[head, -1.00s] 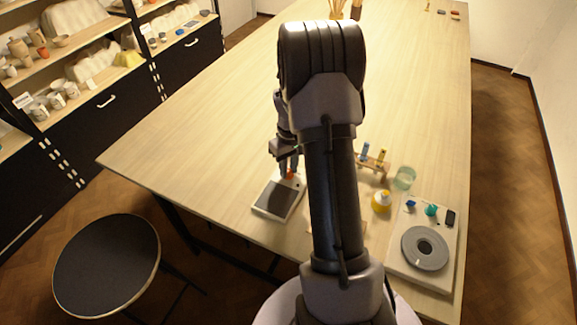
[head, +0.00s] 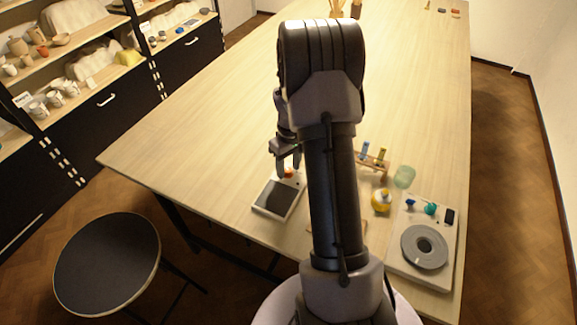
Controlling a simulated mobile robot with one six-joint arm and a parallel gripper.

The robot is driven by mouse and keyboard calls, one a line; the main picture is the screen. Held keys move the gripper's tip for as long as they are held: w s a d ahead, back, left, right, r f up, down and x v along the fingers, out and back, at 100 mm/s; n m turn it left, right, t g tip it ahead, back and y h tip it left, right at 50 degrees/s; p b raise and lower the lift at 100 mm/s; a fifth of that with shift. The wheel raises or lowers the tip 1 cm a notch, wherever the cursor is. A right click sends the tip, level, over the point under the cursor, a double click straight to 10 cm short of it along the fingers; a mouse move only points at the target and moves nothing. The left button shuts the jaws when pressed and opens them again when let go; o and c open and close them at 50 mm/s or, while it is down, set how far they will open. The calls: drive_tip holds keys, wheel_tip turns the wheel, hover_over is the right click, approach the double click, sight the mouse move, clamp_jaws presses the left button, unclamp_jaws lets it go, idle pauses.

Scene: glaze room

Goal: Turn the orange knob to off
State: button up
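The orange knob (head: 288,172) sits at the far end of a small white device with a dark square plate (head: 274,198), near the table's front edge. The knob is small and partly hidden, so its setting cannot be read. My gripper (head: 288,167) points down just above and around the knob's far side. Its two fingers show apart, with nothing visible held between them. I cannot tell whether a finger touches the knob. My own arm hides the area just right of the device.
Right of my arm stand a rack with blue and yellow vials (head: 373,160), a green glass (head: 404,176), a yellow bottle (head: 381,200) and a white device with a grey disc (head: 424,247). A round stool (head: 107,264) stands at left. The table's middle is clear.

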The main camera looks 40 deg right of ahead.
sight(290, 168)
wheel_tip(290, 168, up, 18)
drive_tip(key=p, duration=0.4)
drive_tip(key=shift+d+f, duration=0.25)
drive_tip(key=shift+d, duration=0.05)
